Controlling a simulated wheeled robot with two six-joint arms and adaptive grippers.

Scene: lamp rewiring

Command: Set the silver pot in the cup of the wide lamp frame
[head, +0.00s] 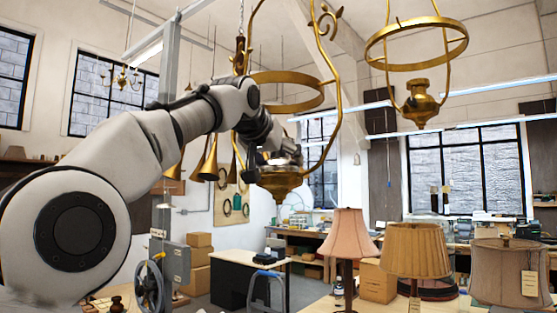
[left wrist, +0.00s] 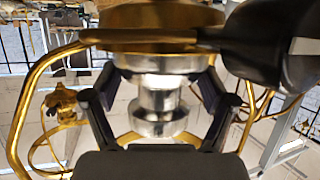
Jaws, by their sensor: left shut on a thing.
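The wide lamp frame (head: 342,70) hangs left of centre in the head view, a brass frame with a ring and a brass cup (head: 281,183) at its bottom. My left gripper (head: 279,156) reaches in from the left, just above the cup. It is shut on the silver pot (left wrist: 160,101), whose shiny narrow neck shows between the two dark fingers in the left wrist view. The pot's wide part lies right against the brass cup (left wrist: 160,15) in that view. I cannot tell whether it is fully seated. My right gripper is out of view.
A second brass frame (head: 415,55) with a brass pot (head: 420,100) hangs at right. Brass horns (head: 209,165) hang behind my left arm. Shaded lamps (head: 415,250) stand below right. Air between the two frames is clear.

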